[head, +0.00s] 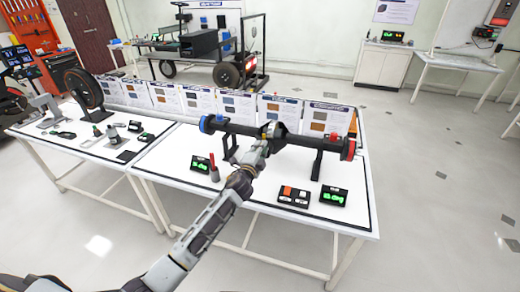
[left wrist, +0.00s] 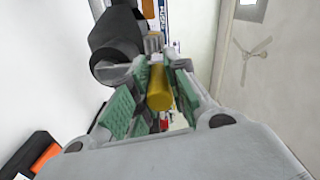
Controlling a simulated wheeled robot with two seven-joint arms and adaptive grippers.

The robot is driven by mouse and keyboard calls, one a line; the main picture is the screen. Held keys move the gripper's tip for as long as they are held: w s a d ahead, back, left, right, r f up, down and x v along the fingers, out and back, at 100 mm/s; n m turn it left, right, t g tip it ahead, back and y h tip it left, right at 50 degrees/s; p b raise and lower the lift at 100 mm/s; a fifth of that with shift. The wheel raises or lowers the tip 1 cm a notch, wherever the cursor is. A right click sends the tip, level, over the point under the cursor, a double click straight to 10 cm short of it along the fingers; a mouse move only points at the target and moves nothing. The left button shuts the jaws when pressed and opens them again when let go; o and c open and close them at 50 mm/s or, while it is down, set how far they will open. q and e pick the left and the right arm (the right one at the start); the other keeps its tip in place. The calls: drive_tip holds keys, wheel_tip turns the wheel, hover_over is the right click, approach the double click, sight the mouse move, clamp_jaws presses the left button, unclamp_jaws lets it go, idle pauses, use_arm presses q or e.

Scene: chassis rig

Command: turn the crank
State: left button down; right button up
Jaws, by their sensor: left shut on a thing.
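The chassis rig is a dark axle tube (head: 312,142) on black stands, with a blue left end (head: 205,124), a red right end (head: 349,150) and a round hub (head: 278,131) near its middle. My left gripper (head: 262,142) is at the near side of this hub. In the left wrist view, the green pads of my left gripper (left wrist: 153,92) lie on both sides of the crank's yellow handle (left wrist: 159,92) and are shut on it. The rest of the crank is largely hidden by my gripper in the head view. My right gripper is not in view.
The rig stands on a white table (head: 165,181). A small display (head: 200,164), a red-tipped post (head: 213,166), a button panel (head: 294,196) and another display (head: 333,196) stand near its front. Information boards (head: 240,106) line the back. A second table with parts adjoins at left.

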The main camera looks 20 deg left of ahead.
use_arm(q)
drive_tip(key=c, duration=1.3)
unclamp_jaws()
drive_tip(key=shift+s, duration=0.55)
drive_tip(key=shift+s+a, duration=0.15)
drive_tip(key=shift+s, duration=5.3)
